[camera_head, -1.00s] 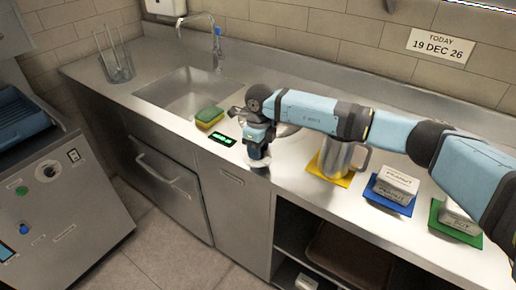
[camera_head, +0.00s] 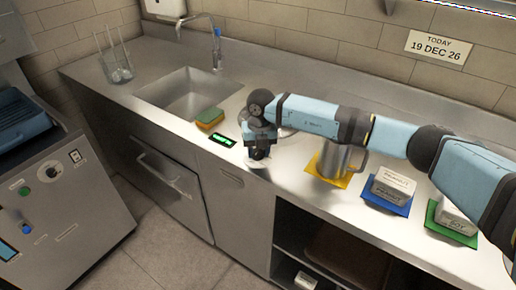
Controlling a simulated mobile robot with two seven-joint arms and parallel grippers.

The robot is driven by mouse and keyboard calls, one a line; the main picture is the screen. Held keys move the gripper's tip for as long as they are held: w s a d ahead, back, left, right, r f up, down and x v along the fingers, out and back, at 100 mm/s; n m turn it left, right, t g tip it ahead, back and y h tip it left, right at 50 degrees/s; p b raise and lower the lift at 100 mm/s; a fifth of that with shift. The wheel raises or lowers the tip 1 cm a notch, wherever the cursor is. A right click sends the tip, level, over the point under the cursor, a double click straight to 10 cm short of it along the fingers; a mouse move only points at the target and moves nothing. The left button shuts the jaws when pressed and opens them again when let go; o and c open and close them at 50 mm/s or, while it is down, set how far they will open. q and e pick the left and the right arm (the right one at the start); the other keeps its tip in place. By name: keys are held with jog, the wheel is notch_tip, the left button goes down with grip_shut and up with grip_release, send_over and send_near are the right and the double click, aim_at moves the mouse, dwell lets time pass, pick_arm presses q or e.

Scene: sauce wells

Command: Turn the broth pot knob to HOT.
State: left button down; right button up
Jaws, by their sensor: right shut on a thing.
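My right gripper (camera_head: 259,153) points down at the counter's front, left of the yellow mat, and is shut on what appears to be the broth pot knob. The knob is hidden by the fingers, so its setting cannot be read. A pale round base (camera_head: 258,163) shows just under the fingers. Part of a metal rim, probably the broth pot (camera_head: 287,132), shows behind my right wrist; my arm covers most of it. A small black display (camera_head: 223,140) with green lit marks lies left of the gripper. My left gripper is not in view.
A sponge (camera_head: 210,117) lies by the sink (camera_head: 190,98). A metal jug (camera_head: 334,160) stands on the yellow mat (camera_head: 328,177) under my arm. Labelled tubs stand on the blue mat (camera_head: 385,203) and green mat (camera_head: 445,230). The counter's front edge is close to the gripper.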

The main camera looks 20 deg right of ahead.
aim_at(261, 152)
jog(key=shift+m, duration=1)
jog(key=o, duration=0.9)
jog(key=r, duration=1.3)
jog(key=shift+s+d+r, duration=0.15)
jog(key=shift+d+r, duration=0.2)
jog(key=shift+r, duration=0.05)
